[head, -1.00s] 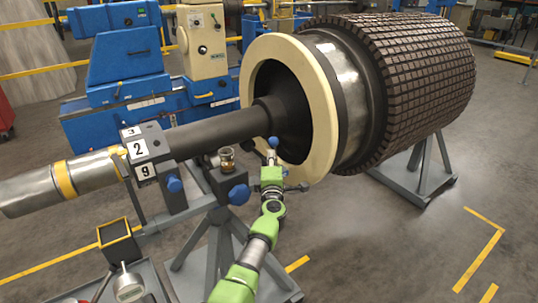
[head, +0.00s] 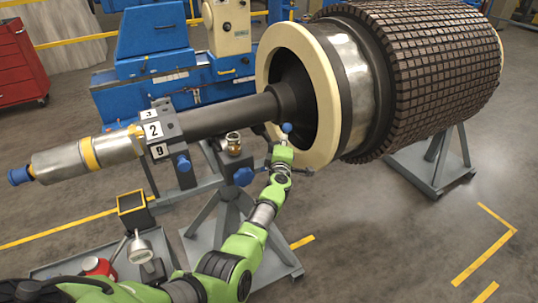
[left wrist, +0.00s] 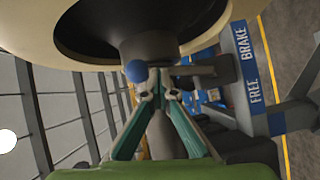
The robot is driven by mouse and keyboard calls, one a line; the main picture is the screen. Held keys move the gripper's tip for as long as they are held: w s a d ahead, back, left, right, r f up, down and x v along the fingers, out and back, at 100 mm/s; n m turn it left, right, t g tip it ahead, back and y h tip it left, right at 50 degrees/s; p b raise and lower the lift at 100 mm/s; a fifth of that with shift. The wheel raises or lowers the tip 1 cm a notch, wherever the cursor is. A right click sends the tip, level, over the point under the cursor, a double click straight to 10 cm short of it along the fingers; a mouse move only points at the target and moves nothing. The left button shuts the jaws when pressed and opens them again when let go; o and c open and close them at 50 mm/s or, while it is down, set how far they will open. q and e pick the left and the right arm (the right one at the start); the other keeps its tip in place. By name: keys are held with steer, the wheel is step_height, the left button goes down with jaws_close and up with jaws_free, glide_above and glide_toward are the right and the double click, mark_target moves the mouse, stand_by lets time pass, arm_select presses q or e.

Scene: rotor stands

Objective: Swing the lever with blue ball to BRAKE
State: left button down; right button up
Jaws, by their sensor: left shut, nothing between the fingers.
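The lever's blue ball (head: 287,127) stands in front of the cream ring of the large rotor in the head view. It also shows in the left wrist view (left wrist: 136,71), just left of my fingertips. The lever's rod is mostly hidden. My left gripper (head: 284,146) is at the ball, with its fingers closed together and nothing between them. In the left wrist view its fingertips (left wrist: 158,78) are beside the ball, touching or nearly so; I cannot tell which. A blue plate reads BRAKE (left wrist: 241,42) above FREE (left wrist: 254,92), right of the fingers. My right gripper is out of view.
The rotor shaft (head: 230,115) runs left past the numbered block (head: 152,131). The grey stand (head: 215,236) is under the shaft, close to my left arm. Floor at right is open.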

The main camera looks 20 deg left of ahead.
arm_select(q)
steer(key=shift+w+d+f+m+g+p, duration=0.1)
steer(key=shift+w+d+m+g+p, duration=0.15)
steer(key=shift+w+d+p, duration=0.25)
steer(key=shift+w+d+m+g+p, duration=0.2)
steer(key=shift+w+m+p, duration=0.1)
steer(key=shift+w, duration=0.25)
